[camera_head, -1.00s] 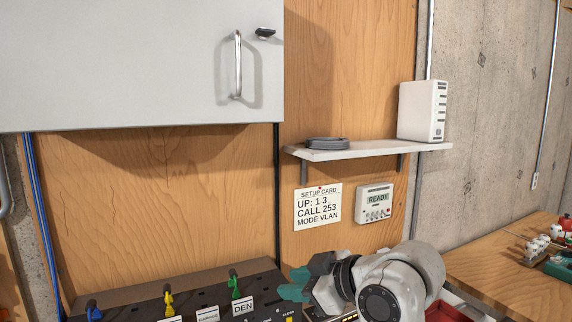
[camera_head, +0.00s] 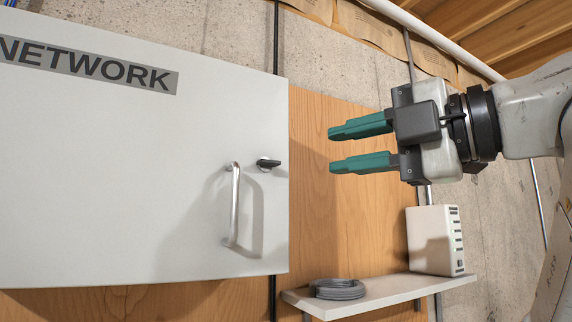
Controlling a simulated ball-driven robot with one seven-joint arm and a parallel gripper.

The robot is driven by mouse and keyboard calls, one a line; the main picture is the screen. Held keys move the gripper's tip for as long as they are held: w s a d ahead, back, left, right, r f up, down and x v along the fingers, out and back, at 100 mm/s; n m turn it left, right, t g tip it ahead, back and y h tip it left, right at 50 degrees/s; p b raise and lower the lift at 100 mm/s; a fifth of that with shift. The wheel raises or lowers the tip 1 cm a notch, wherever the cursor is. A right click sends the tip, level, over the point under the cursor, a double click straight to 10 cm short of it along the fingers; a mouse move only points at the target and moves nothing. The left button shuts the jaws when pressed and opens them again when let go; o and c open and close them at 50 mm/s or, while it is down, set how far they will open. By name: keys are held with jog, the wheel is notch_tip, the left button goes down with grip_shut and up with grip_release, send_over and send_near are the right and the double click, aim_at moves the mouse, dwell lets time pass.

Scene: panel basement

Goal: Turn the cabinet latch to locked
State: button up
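The cabinet (camera_head: 130,220) is a large pale grey box on the wall at the left, marked NETWORK, with its door closed. Its latch (camera_head: 268,164) is a small black lever near the door's right edge, pointing roughly sideways. A metal bar handle (camera_head: 234,205) stands just left of and below it. My gripper (camera_head: 331,151) is raised to the right of the cabinet. Its two green fingers point left toward the latch, spread apart with nothing between them. The fingers appear clear of the latch; the depth between them is hard to tell.
A shelf (camera_head: 385,293) below my gripper carries a coiled grey cable (camera_head: 339,289) and a white device (camera_head: 435,240). A wooden panel (camera_head: 345,220) backs this area. A pipe (camera_head: 430,35) runs along the top. The space between my fingers and the cabinet looks free.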

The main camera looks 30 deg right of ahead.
aim_at(274, 163)
jog(key=p+x, duration=0.3)
jog(key=x, duration=0.6)
jog(key=shift+w+r, duration=0.15)
jog(key=shift+w, duration=0.05)
jog(key=shift+w+a, duration=0.35)
jog(key=shift+w, duration=0.25)
jog(key=shift+c, duration=0.2)
grip_shut()
